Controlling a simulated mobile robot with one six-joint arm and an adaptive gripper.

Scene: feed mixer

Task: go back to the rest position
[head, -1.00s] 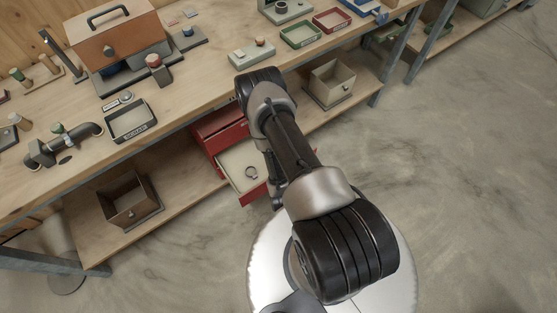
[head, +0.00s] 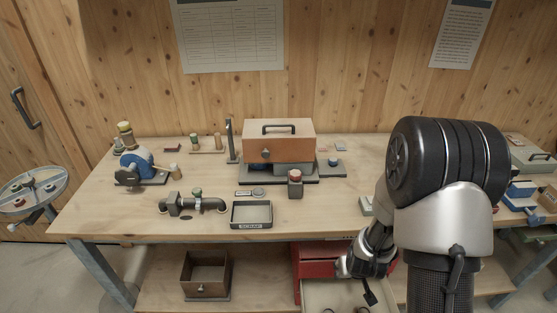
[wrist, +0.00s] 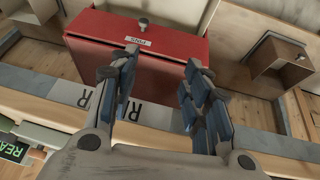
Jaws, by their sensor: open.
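My gripper shows in the wrist view (wrist: 157,78), its two blue-padded fingers apart with nothing between them. In the head view my arm rises large at the right, and the wrist end hangs at the table's front edge, close to the red drawer unit (head: 318,260). The fingertips are hard to make out there. In the wrist view a red drawer unit (wrist: 150,55) with a small knob and a white label lies beyond the fingers; I cannot tell any contact.
The workbench (head: 110,200) carries a brown-lidded machine (head: 278,135), a pipe piece (head: 190,205) and a dark-rimmed tray (head: 251,224). Below, an open drawer (head: 325,297) juts out near my arm, and a brown bin (head: 205,275) stands on the shelf. The wall is behind.

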